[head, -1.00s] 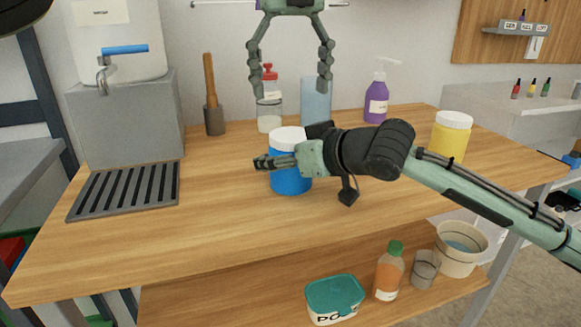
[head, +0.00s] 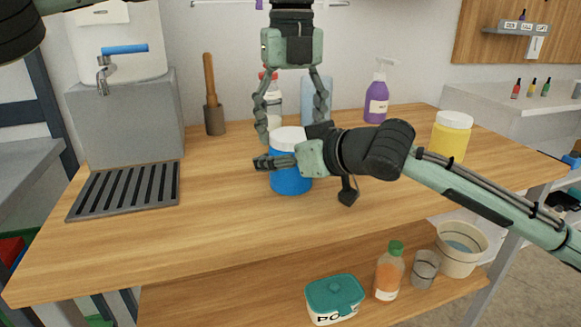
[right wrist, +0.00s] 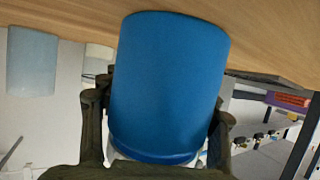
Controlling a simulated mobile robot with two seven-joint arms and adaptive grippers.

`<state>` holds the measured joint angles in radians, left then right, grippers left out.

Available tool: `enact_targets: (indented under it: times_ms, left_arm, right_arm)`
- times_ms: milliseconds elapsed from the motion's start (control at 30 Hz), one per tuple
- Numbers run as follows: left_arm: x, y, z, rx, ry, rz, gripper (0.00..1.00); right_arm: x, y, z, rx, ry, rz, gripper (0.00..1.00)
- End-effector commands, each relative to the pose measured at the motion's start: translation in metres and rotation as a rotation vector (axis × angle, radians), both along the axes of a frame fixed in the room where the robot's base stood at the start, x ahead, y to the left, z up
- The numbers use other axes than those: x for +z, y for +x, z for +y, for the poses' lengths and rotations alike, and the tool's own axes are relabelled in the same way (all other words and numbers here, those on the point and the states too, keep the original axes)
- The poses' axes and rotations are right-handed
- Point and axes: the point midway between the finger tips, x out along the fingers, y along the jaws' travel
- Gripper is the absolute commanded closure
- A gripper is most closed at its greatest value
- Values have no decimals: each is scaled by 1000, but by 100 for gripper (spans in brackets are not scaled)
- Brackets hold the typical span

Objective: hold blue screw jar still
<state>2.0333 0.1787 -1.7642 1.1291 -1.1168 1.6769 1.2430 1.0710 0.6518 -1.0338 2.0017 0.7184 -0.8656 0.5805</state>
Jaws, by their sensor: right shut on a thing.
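The blue screw jar (head: 291,181) with a white lid (head: 289,138) stands upright on the wooden table in the head view. My right gripper (head: 275,162), on the arm from the right, is shut on the jar's body. In the right wrist view the jar (right wrist: 167,85) fills the middle, with a finger on each side. My left gripper (head: 293,122) hangs from above, fingers pointing down and spread, over and just behind the white lid. It is open and its fingertips look apart from the lid.
A clear bottle with a red cap (head: 272,98) and a pale blue container (head: 316,100) stand behind the left gripper. A purple spray bottle (head: 376,100) and a yellow jar (head: 451,140) are to the right. The table front (head: 200,240) is clear.

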Motion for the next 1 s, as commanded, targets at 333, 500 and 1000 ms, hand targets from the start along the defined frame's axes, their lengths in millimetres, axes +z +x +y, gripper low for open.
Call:
enact_targets:
  times_ms: [333,500,1000]
  left_arm:
    - [0,0,0,-3,0,0,73]
    - [0,0,0,-177,-2,1,73]
    - [0,0,0,-280,1,0,24]
  right_arm:
    - [1,0,0,0,1,-1,100]
    - [1,0,0,0,1,-1,100]
    - [1,0,0,-1,0,-1,100]
